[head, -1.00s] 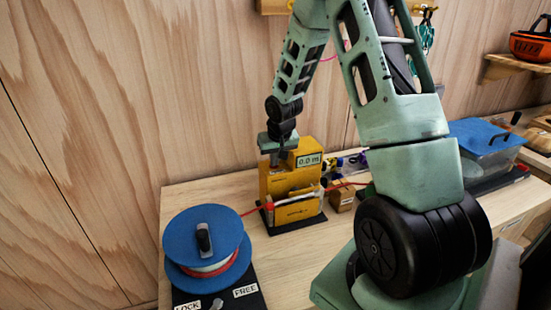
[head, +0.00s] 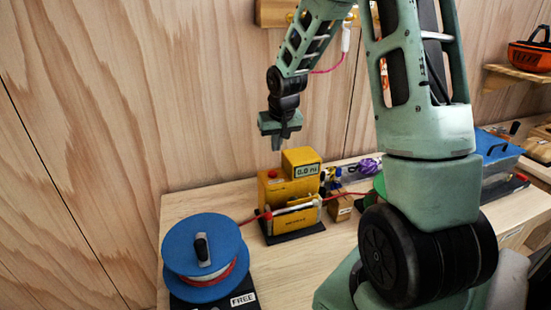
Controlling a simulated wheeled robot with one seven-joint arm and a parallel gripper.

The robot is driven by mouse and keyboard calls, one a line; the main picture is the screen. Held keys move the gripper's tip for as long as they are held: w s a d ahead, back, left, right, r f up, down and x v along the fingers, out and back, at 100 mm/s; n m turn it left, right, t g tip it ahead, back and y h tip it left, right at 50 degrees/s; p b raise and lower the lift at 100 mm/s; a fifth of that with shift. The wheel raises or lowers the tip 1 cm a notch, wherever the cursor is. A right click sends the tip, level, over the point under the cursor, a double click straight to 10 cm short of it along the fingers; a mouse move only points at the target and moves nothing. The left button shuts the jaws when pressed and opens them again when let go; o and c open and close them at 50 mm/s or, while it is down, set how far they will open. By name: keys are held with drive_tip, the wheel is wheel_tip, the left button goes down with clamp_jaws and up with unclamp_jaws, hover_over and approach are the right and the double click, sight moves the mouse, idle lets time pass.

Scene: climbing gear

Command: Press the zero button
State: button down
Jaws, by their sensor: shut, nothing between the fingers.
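A yellow rope meter (head: 290,196) stands on a black base on the wooden bench, with a red rope running through it. Its display (head: 307,170) seems to read 0.0 m. A small red button (head: 273,174) shows on the lower top face, left of the display block. My gripper (head: 277,146) points down, shut and empty, above the meter near the red button. A gap shows between the fingertips and the button. Any label on the button is too small to read.
A blue rope reel (head: 203,252) with a crank stands at the front left, its base marked FREE. A small wooden block (head: 340,207) and a purple coil (head: 369,167) are right of the meter. A blue-lidded box (head: 492,150) stands farther right. The wooden wall is close behind.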

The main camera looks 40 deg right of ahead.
drive_tip(key=v, duration=0.3)
drive_tip(key=shift+r, duration=0.1)
idle(0.8)
drive_tip(key=s+a+f+n+y+b, duration=0.1)
drive_tip(key=s+a+n+b, duration=0.15)
drive_tip(key=a, duration=0.65)
drive_tip(key=s+a+f+n+g+b, duration=0.1)
drive_tip(key=s+a+n, duration=0.15)
drive_tip(key=a, duration=0.65)
drive_tip(key=s+a+f+n+y+b, duration=0.15)
drive_tip(key=s+a, duration=0.25)
drive_tip(key=a, duration=0.5)
drive_tip(key=s+a+f+n+g+b, duration=0.1)
drive_tip(key=s+a+n, duration=0.2)
drive_tip(key=s+a, duration=0.2)
drive_tip(key=s+a+f+n+g+b, duration=0.1)
drive_tip(key=s+a+f+n, duration=0.1)
drive_tip(key=s, duration=1)
drive_tip(key=a+n, duration=0.1)
drive_tip(key=a, duration=0.1)
drive_tip(key=shift+a+f, duration=0.3)
drive_tip(key=shift+a, duration=0.1)
drive_tip(key=shift+n+h, duration=0.25)
